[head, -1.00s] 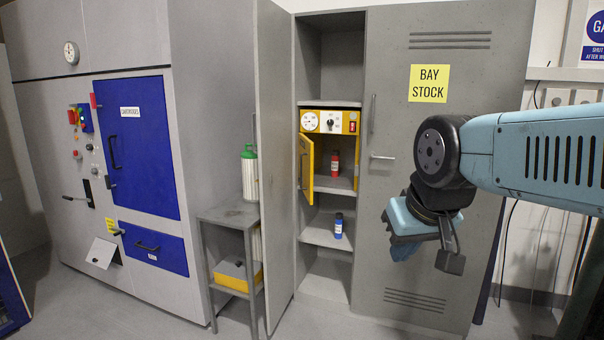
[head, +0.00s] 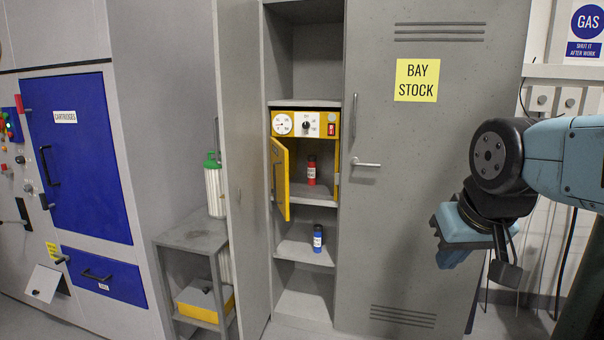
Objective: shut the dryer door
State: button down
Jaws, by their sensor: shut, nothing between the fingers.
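The dryer (head: 305,124) is a yellow box with a dial, a knob and a red switch on its front panel. It stands on a shelf inside the open grey locker. Its yellow door (head: 282,180) is hinged at the left and stands open, swung out toward me. A red bottle (head: 311,171) stands inside the dryer. My gripper (head: 455,255) hangs at the right, in front of the locker's right door and well apart from the dryer. It is shut and empty; its fingertips show only partly.
The right locker door (head: 430,190) with a "BAY STOCK" sign is closed. The left locker door (head: 243,170) stands open toward me. A blue bottle (head: 317,238) stands on the shelf below the dryer. A small grey table (head: 190,235) bears a green-topped cylinder (head: 214,187).

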aim_at(279, 154)
jog(key=u, duration=0.05)
jog(key=i, duration=1)
jog(key=u, duration=0.6)
